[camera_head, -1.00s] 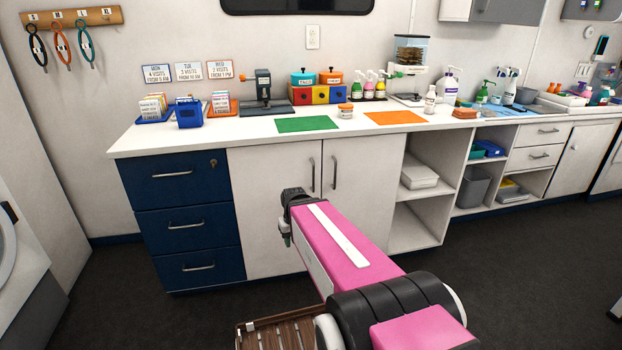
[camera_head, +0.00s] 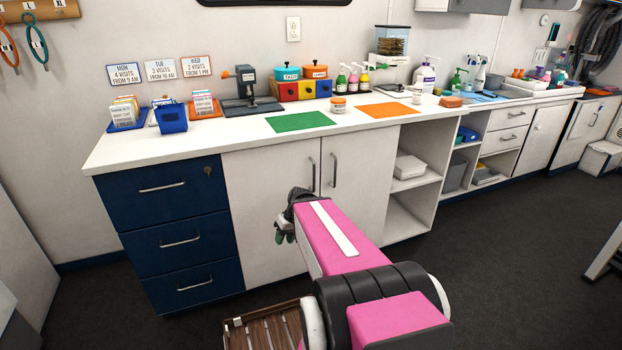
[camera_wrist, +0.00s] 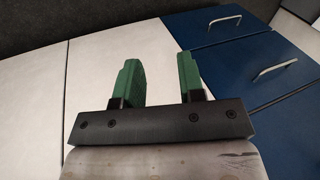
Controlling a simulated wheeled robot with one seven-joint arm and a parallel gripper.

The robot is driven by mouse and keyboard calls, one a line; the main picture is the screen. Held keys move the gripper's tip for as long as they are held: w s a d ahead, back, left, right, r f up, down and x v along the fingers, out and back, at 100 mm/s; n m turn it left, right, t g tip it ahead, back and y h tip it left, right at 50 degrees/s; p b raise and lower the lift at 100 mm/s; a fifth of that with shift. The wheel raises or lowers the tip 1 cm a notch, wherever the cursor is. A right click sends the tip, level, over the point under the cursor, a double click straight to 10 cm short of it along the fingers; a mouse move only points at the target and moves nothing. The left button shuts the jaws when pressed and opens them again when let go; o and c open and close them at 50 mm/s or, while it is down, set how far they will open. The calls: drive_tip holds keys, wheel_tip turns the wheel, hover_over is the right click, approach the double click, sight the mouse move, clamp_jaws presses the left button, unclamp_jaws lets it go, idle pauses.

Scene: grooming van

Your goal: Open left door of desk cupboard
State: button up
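The desk cupboard has two white doors under the counter.
Blue drawers (camera_head: 181,245) with bar handles adjoin the left door; they also show in the wrist view (camera_wrist: 250,55). Open shelves (camera_head: 410,205) stand right of the cupboard. A slatted wooden item (camera_head: 265,328) is low in front.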

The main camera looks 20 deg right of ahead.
drive_tip(key=w+d+r+n+t+y, duration=0.25)
drive_tip(key=d+r+t, duration=0.2)
drive_tip(key=d, duration=0.35)
drive_tip(key=w+d+r+n+t+y, duration=0.1)
drive_tip(key=w+d+r+t+y, duration=0.15)
drive_tip(key=d+t, duration=0.4)
drive_tip(key=w+d+r+n+t+y, duration=0.25)
drive_tip(key=d+r, duration=0.25)
drive_tip(key=d, duration=0.4)
drive_tip(key=m, duration=0.1)
hover_over(314, 191)
drive_tip(key=shift+w+d+f+t+h, duration=0.1)
drive_tip(key=shift+w+t+h, duration=0.15)
drive_tip(key=shift+h, duration=0.2)
clamp_jaws()
